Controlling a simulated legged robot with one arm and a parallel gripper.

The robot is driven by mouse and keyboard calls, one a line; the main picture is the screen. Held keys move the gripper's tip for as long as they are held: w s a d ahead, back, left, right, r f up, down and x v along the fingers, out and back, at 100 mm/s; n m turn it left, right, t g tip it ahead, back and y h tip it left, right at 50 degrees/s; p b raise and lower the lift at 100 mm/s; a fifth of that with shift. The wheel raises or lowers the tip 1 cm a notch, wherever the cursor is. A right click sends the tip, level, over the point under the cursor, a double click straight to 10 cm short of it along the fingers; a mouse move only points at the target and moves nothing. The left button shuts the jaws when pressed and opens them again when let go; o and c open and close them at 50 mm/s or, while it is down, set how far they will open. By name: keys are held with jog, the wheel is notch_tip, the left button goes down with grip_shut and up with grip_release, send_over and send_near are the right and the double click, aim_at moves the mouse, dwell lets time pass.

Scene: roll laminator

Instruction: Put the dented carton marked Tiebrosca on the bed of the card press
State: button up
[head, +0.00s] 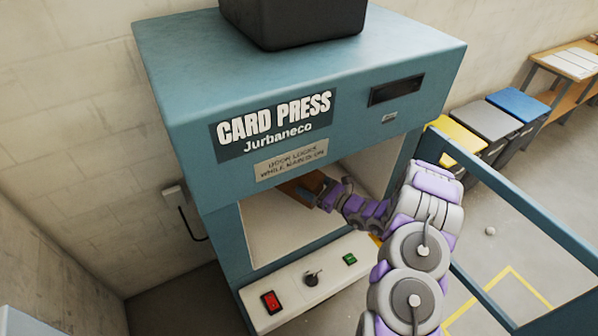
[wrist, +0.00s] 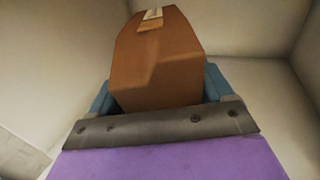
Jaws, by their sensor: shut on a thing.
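The brown carton (head: 299,187) is inside the open chamber of the blue card press (head: 185,110), partly hidden by the press front and my gripper (head: 326,194). In the wrist view, my gripper (wrist: 158,90) is shut on the carton (wrist: 160,62), with a blue finger on each side. The carton has a creased face and a pale label or tape at its far end; no name is readable. The pale chamber interior (head: 285,228) shows below the carton in the head view. I cannot tell whether the carton touches the bed.
The front panel carries a red switch (head: 270,302), a knob (head: 311,279) and a green button (head: 349,259). A sign mentions the door locking while main is on. A blue frame (head: 505,205), apparently the open door, stands right of my arm. Bins (head: 485,125) stand beyond it.

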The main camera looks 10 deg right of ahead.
jog(key=d+f, duration=0.2)
jog(key=d, duration=0.1)
jog(key=shift+w+d+f+b, duration=0.1)
jog(key=shift+d+f+b, duration=0.05)
jog(key=shift+d+b, duration=0.2)
jog(key=a+f+b, duration=0.1)
jog(key=a+f, duration=0.2)
jog(key=shift+a+f, duration=0.15)
jog(key=shift+a, duration=0.05)
jog(key=shift+f, duration=0.25)
jog(key=shift+d+f, duration=0.35)
jog(key=shift+d, duration=1)
jog(key=shift+a, duration=1.2)
jog(key=shift+d+f+b, duration=0.2)
jog(key=shift+d+f, duration=0.05)
jog(key=shift+d, duration=0.3)
jog(key=shift+d+f+b, duration=0.15)
jog(key=shift+d+f, duration=0.05)
jog(key=shift+d, duration=0.3)
jog(key=o, duration=0.7)
jog(key=shift+a, duration=0.2)
jog(key=o, duration=0.3)
jog(key=shift+a, duration=0.65)
jog(key=shift+o, duration=0.2)
jog(key=shift+d, duration=0.15)
jog(key=p+v, duration=0.3)
jog(key=v, duration=1.4)
jog(key=shift+f, duration=0.25)
